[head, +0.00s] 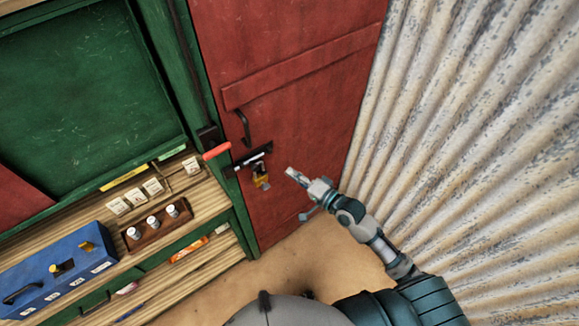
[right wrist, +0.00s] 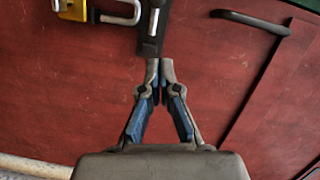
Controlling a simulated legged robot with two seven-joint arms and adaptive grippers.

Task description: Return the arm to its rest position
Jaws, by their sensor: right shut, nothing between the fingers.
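My right gripper (head: 290,173) is shut and empty in front of the red door (head: 300,75). In the right wrist view its fingertips (right wrist: 166,62) are together, just below the end of a dark latch (right wrist: 151,30) on the door; I cannot tell if they touch it. In the head view the latch (head: 250,157) lies left of the gripper, apart from it. A brass padlock (head: 262,182) hangs under the latch, and it shows at the upper left of the right wrist view (right wrist: 73,9). My left gripper is not in view.
A black door handle (head: 244,128) sits above the latch. A wooden counter (head: 215,190) at left bears a blue box (head: 60,275), a brown rack (head: 157,222) with white-topped pieces and several cards. A corrugated wall (head: 470,130) stands close right of my arm.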

